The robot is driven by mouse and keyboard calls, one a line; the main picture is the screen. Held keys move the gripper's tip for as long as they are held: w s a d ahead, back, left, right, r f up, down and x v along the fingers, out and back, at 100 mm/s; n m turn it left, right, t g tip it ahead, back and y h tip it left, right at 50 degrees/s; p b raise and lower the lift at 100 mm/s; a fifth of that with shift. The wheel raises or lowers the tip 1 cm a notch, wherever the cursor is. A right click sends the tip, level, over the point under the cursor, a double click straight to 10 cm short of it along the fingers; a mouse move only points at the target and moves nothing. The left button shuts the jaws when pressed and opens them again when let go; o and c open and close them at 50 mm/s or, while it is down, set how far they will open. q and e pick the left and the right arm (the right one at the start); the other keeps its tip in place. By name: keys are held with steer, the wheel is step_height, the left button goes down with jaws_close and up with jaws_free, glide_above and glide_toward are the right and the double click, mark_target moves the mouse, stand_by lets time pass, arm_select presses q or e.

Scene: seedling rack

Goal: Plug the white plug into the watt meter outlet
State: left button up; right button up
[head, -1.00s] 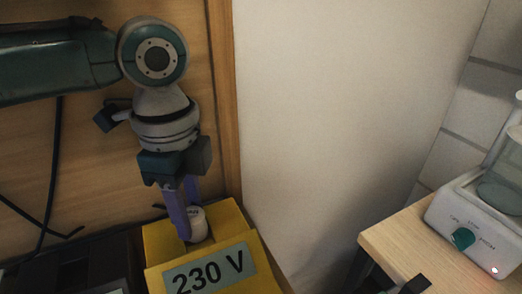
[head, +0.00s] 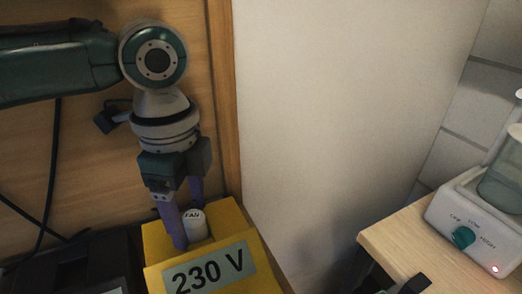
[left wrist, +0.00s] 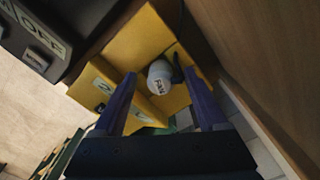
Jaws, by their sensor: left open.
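The white plug (head: 195,226), marked FAN on its round end, stands at the yellow box (head: 160,246) with the 230 V label. How deep it sits there I cannot tell. My left gripper (head: 189,222) is open, its purple fingers on either side of the plug. In the left wrist view the plug (left wrist: 160,77) shows between the spread fingertips (left wrist: 160,76), with clear gaps on both sides. A dark cord runs beside it. No part is clearly marked as the watt meter. I do not see my right gripper clearly.
A black box with an OFF label (left wrist: 42,34) adjoins the yellow box. A wooden panel (head: 60,150) stands close behind my left arm, with dark cables before it. A pale wall is to the right, then a wooden table with a white dial device (head: 475,225).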

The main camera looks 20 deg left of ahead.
arm_select(q)
step_height(320, 180, up, 10)
steer(key=shift+p, duration=0.3)
steer(key=shift+f, duration=0.1)
